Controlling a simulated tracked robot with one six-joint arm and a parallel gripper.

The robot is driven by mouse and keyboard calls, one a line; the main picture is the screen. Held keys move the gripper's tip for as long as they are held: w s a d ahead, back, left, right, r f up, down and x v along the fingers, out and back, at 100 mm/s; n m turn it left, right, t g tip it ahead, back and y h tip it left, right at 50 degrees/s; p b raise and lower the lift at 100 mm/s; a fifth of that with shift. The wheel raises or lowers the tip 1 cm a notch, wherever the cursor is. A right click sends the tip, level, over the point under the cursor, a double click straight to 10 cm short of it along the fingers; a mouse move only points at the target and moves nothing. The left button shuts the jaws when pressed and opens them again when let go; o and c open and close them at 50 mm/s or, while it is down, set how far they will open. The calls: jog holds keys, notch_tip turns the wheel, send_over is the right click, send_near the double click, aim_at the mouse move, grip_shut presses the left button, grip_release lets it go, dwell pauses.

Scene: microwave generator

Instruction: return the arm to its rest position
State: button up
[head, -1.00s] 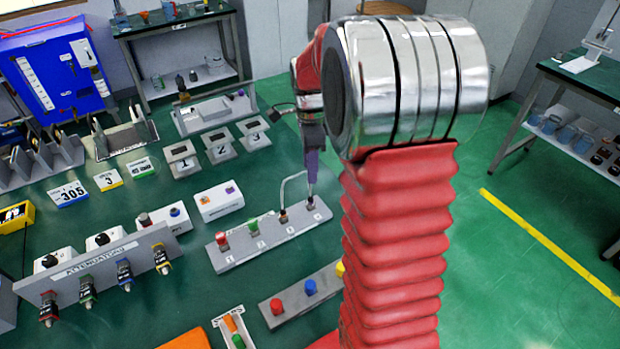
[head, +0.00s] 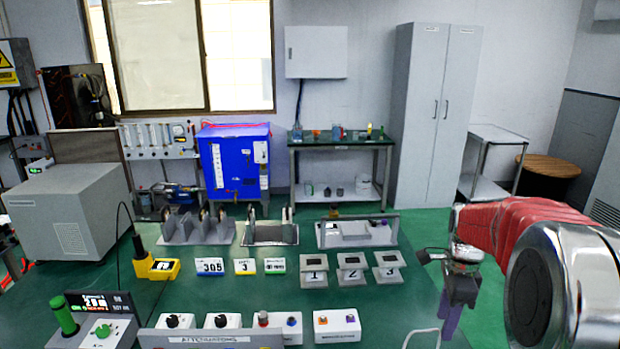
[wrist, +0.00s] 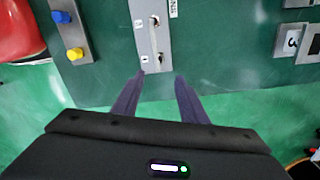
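My arm, with a red bellows sleeve (head: 520,225) and a shiny metal joint (head: 570,285), is at the right of the head view. My gripper (wrist: 160,75) points down in the wrist view, its two purple fingers apart with nothing held between them. The fingertips appear over the edge of the green bench, near the end of a grey numbered strip (wrist: 153,40).
The green bench (head: 215,270) carries numbered grey blocks (head: 350,270), label cards (head: 243,266), a grey rack (head: 357,232) and an attenuator panel (head: 215,338). A grey strip with blue and yellow knobs (wrist: 72,35) lies near the gripper. Green floor (head: 425,220) is open beyond the bench.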

jog(key=s+a+r+n+t, duration=0.2)
jog(key=s+a+r+n, duration=0.2)
jog(key=s+a+n, duration=0.5)
jog(key=s+a+r+n+t, duration=0.3)
jog(key=s+a+r+n, duration=0.2)
jog(key=s+a+n, duration=0.4)
jog(key=s+n, duration=0.2)
jog(key=n, duration=0.1)
jog(key=shift+s+a+r+t, duration=0.2)
jog(key=shift+a+t, duration=0.1)
jog(key=shift+c, duration=0.4)
